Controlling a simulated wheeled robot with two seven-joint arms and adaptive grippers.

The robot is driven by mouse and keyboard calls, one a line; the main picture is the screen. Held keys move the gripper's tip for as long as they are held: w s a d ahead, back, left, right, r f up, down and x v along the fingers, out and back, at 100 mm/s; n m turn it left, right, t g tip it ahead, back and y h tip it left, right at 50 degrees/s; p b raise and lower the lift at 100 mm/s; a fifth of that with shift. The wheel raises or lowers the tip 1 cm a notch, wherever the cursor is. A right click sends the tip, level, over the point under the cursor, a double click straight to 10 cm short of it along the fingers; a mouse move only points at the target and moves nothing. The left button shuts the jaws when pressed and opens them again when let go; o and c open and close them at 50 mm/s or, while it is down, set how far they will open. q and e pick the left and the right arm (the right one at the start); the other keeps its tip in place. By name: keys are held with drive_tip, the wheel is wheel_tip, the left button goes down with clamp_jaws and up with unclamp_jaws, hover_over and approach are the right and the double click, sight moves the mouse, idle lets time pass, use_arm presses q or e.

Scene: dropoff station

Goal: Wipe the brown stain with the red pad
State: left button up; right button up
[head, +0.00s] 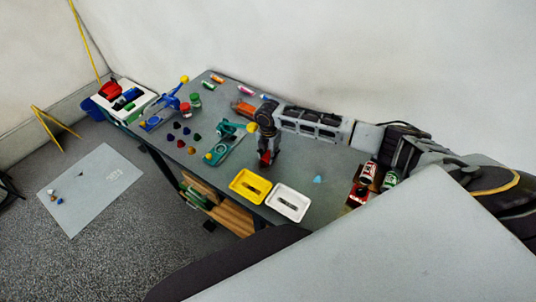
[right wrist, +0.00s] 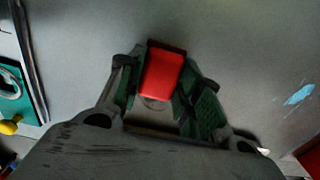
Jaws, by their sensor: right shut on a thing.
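My right gripper (head: 265,157) is over the grey table, between the teal device and the white tray. It is shut on the red pad (right wrist: 162,75), which sits between its fingers in the right wrist view. In the head view only a small red part of the pad shows at the fingertips. Whether the pad touches the table cannot be told. I cannot make out the brown stain for sure in either view; the gripper may hide it. A light blue patch (head: 318,179) lies on the table to the right, also in the right wrist view (right wrist: 298,95). My left gripper is not in view.
A yellow tray (head: 234,191) and a white tray (head: 277,208) stand at the table's near edge. A teal device (head: 225,150) is left of the gripper. Cans in a box (head: 355,196) stand at the right. Table (head: 312,158) around the blue patch is clear.

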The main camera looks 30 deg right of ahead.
sight(259, 172)
drive_tip(key=shift+s+f, duration=0.2)
drive_tip(key=shift+s, duration=0.05)
drive_tip(key=shift+s+a, duration=0.1)
drive_tip(key=shift+a, duration=0.1)
drive_tip(key=shift+s+a, duration=0.4)
drive_tip(key=shift+a, duration=0.25)
drive_tip(key=shift+s+a, duration=0.4)
drive_tip(key=shift+a, duration=0.25)
drive_tip(key=shift+a+r, duration=0.1)
drive_tip(key=shift+s+a+r, duration=0.1)
drive_tip(key=shift+s+a, duration=0.35)
drive_tip(key=shift+a, duration=0.35)
drive_tip(key=shift+s+a+r, duration=0.1)
drive_tip(key=shift+s+a, duration=0.3)
drive_tip(key=shift+a, duration=0.4)
drive_tip(key=shift+f, duration=0.15)
drive_tip(key=shift+d, duration=0.1)
